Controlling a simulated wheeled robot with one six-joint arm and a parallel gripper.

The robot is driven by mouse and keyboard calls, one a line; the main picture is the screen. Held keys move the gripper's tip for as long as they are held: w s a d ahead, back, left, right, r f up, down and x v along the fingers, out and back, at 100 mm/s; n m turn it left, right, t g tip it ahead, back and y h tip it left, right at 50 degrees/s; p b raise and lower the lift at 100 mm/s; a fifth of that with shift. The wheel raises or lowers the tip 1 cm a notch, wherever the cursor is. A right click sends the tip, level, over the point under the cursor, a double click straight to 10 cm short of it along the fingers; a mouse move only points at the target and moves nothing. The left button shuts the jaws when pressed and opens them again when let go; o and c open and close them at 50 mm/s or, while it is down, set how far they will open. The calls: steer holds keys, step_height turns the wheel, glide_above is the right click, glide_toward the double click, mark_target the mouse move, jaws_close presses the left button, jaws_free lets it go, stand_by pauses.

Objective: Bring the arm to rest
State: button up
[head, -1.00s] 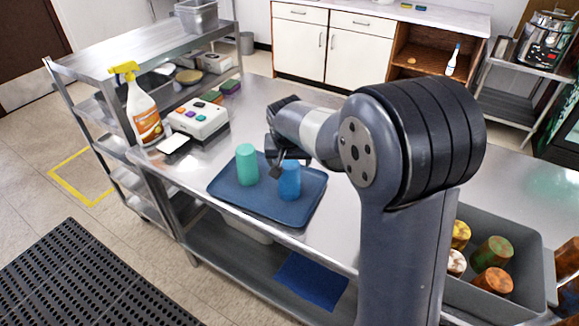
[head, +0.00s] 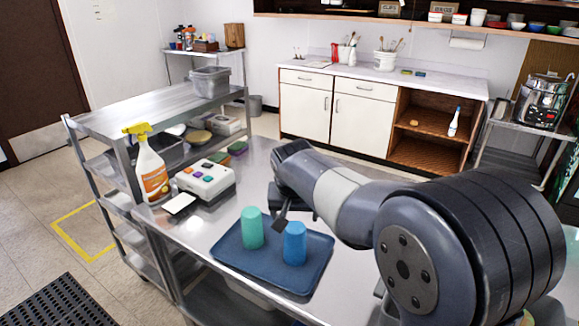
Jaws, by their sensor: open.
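My gripper (head: 283,215) is over the steel table, just behind the blue cup. My arm reaches in from the right and hides part of the gripper. One dark finger shows, apart from the cups as far as I can see; nothing shows held in it. A blue tray (head: 237,262) lies on the table. A teal cup (head: 252,228) and a blue cup (head: 294,243) stand upright on it, the teal one to the left.
A spray bottle (head: 150,170), a white button box (head: 205,181) and a white card (head: 179,204) are on the table's left part. A steel shelf cart (head: 150,98) stands on the left. A white cabinet (head: 332,108) is at the back.

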mark_target(295, 227)
steer(key=p+x, duration=0.1)
steer(key=x, duration=1)
steer(key=shift+f, duration=0.3)
steer(key=shift+r, duration=1.05)
